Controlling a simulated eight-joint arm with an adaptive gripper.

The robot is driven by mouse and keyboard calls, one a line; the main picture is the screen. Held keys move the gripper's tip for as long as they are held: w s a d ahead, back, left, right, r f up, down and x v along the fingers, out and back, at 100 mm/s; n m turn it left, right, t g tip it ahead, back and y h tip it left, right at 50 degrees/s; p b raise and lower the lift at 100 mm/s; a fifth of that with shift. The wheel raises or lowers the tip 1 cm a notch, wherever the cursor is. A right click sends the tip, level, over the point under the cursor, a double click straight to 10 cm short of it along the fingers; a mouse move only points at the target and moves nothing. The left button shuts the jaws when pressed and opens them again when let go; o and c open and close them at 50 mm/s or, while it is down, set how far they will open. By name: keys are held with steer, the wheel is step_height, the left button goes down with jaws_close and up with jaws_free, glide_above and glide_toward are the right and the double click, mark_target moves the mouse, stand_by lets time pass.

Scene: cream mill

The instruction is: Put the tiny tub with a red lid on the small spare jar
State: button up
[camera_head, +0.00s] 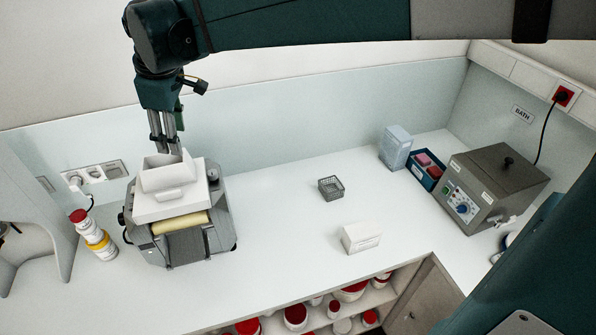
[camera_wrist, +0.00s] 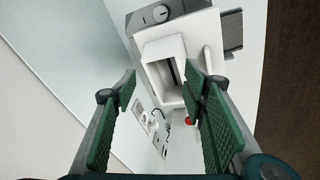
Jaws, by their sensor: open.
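The tiny tub with a red lid (camera_head: 80,216) is at the left of the counter in the head view, white below its lid. Directly below it in the picture is a white jar with a yellow lid (camera_head: 103,249), possibly the small spare jar. The tub appears to stand on top of it, though I cannot be sure of contact. My gripper (camera_head: 170,145) is above and behind the mill, apart from both, its tips partly hidden by the white hopper. In the wrist view my gripper (camera_wrist: 162,90) is open with nothing between its fingers; a small red lid (camera_wrist: 189,121) shows beside the right finger.
The mill (camera_head: 188,240) with its white hopper (camera_head: 168,178) stands right of the tub.

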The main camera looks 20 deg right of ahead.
steer(key=s+d+f+m+t, duration=0.1)
steer(key=s+d+f+m, duration=0.2)
steer(key=s+d, duration=0.5)
steer(key=s+d+f+m+t, duration=0.2)
steer(key=s+d+m, duration=0.4)
steer(key=s+d, duration=0.3)
steer(key=s+d+f+m+t+h, duration=0.1)
steer(key=s+d+f+m, duration=0.3)
steer(key=s+d, duration=0.4)
steer(key=d+m, duration=0.1)
steer(key=d, duration=0.5)
steer(key=shift+s+f, duration=0.35)
